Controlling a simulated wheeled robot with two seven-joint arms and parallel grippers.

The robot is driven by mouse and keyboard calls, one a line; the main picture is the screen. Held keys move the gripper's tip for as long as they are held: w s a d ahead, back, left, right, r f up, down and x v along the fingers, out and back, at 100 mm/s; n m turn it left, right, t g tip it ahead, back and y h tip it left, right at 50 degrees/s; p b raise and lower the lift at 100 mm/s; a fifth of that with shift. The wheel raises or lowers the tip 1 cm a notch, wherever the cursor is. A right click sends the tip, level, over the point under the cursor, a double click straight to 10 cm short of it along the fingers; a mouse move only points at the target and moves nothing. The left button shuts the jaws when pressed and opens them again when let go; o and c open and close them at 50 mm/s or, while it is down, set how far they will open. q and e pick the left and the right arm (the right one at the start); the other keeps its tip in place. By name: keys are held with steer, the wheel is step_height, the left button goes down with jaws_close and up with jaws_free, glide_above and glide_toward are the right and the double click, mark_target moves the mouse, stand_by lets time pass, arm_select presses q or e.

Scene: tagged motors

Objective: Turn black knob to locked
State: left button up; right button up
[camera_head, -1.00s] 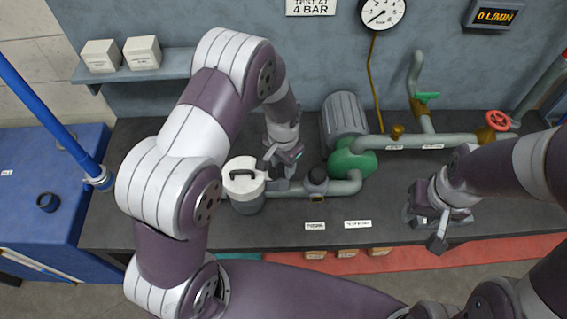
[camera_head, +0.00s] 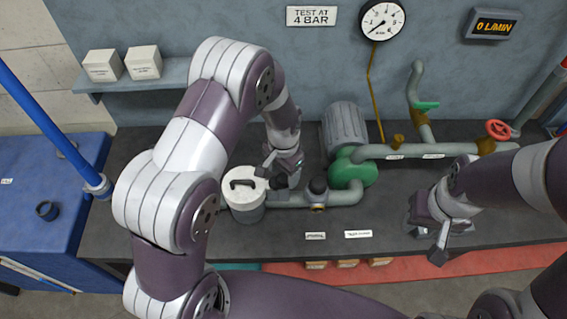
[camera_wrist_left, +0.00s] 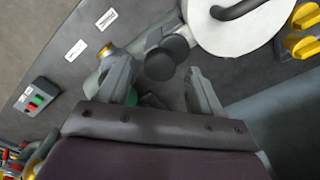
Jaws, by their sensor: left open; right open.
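The black knob (camera_head: 318,186) sits on top of a pipe fitting between the white-lidded canister (camera_head: 243,188) and the green pump (camera_head: 352,172). My left gripper (camera_head: 281,172) is just left of the knob, beside the canister, with its fingers pointing down. In the left wrist view, the left gripper (camera_wrist_left: 160,85) has its fingers spread apart, with dark round shapes, probably the knob (camera_wrist_left: 160,65), showing between and beyond them. Contact cannot be told. My right gripper (camera_head: 438,222) is open and empty over the bench at right.
Pipes with a green lever (camera_head: 427,105) and a red handwheel (camera_head: 498,129) run along the back right. Two label plates (camera_head: 358,234) lie at the bench's front. A blue cabinet (camera_head: 45,190) stands at left. The front bench strip is mostly clear.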

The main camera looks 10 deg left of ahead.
mark_target(283, 177)
arm_select(q)
step_height(283, 177, up, 12)
steer(key=b, duration=0.2)
steer(key=shift+b, duration=0.35)
steer(key=s+a+f+n+b, duration=0.2)
steer(key=s+n, duration=0.1)
steer(key=s, duration=0.4)
steer(key=s+a+f+n+t+b, duration=0.1)
steer(key=s+a+f+n+b, duration=0.1)
steer(key=s, duration=0.5)
steer(key=shift+a+f+n, duration=0.4)
steer(key=shift+a+f, duration=0.15)
steer(key=shift+a, duration=0.2)
steer(key=shift+s, duration=0.2)
